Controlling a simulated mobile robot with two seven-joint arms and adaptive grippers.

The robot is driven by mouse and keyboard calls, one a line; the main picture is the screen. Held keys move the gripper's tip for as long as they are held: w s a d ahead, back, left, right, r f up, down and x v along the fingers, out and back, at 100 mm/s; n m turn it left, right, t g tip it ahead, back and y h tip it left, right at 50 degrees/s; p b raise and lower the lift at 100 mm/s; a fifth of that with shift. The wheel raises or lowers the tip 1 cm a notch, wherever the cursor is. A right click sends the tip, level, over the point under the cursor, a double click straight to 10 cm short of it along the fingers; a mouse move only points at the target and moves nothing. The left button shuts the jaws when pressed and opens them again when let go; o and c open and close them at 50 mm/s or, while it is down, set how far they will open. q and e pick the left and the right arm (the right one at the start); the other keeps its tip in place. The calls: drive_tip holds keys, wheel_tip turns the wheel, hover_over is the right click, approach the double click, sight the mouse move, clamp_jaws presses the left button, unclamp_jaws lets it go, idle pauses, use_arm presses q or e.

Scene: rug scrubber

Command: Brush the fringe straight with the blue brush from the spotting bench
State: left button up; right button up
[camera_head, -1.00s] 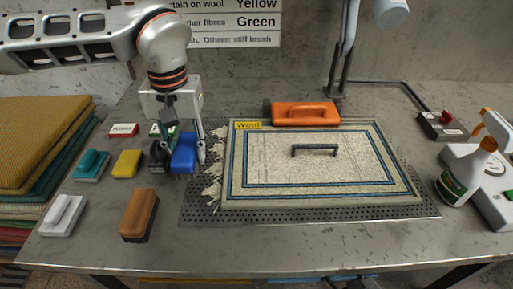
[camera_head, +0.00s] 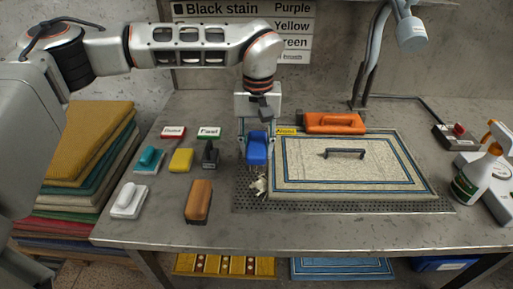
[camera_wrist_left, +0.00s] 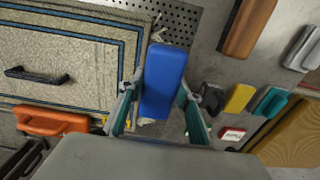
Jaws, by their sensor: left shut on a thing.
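My left gripper (camera_head: 257,150) is shut on the blue brush (camera_head: 257,147), at the rug's left end. In the left wrist view the brush (camera_wrist_left: 162,82) sits between the two fingers of the gripper (camera_wrist_left: 160,106). The cream rug (camera_head: 355,187) has blue border lines and lies on a perforated dark mat (camera_head: 345,205). Its ragged pale fringe (camera_head: 258,187) sticks out on the left, just below the brush in the head view. The brush hides part of the fringe, and I cannot tell whether its bristles touch it. My right gripper is not in view.
An orange-handled tool (camera_head: 335,122) lies along the rug's back edge; a dark handle (camera_head: 345,153) stands on the rug. Left are a brown brush (camera_head: 199,200), white brush (camera_head: 129,198), yellow block (camera_head: 181,160) and teal brush (camera_head: 149,158). A spray bottle (camera_head: 477,170) stands right.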

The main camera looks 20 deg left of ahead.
sight(252, 175)
use_arm(q)
drive_tip(key=shift+d+f, duration=0.1)
wheel_tip(252, 175, down, 4)
drive_tip(key=b, duration=0.2)
drive_tip(key=shift+r+b, duration=0.2)
drive_tip(key=shift+b, duration=0.2)
drive_tip(key=shift+f+b, duration=0.65)
drive_tip(key=shift+f, duration=0.25)
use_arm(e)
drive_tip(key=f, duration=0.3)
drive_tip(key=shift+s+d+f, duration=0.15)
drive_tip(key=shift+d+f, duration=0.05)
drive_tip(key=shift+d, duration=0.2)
use_arm(q)
drive_tip(key=shift+r, duration=0.1)
drive_tip(key=shift+f, duration=0.5)
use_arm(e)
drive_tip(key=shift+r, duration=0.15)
use_arm(q)
drive_tip(key=shift+a+r+p, duration=0.1)
drive_tip(key=shift+a+p, duration=0.2)
drive_tip(key=shift+a, duration=0.1)
drive_tip(key=shift+s+a, duration=0.2)
drive_tip(key=shift+a, duration=0.2)
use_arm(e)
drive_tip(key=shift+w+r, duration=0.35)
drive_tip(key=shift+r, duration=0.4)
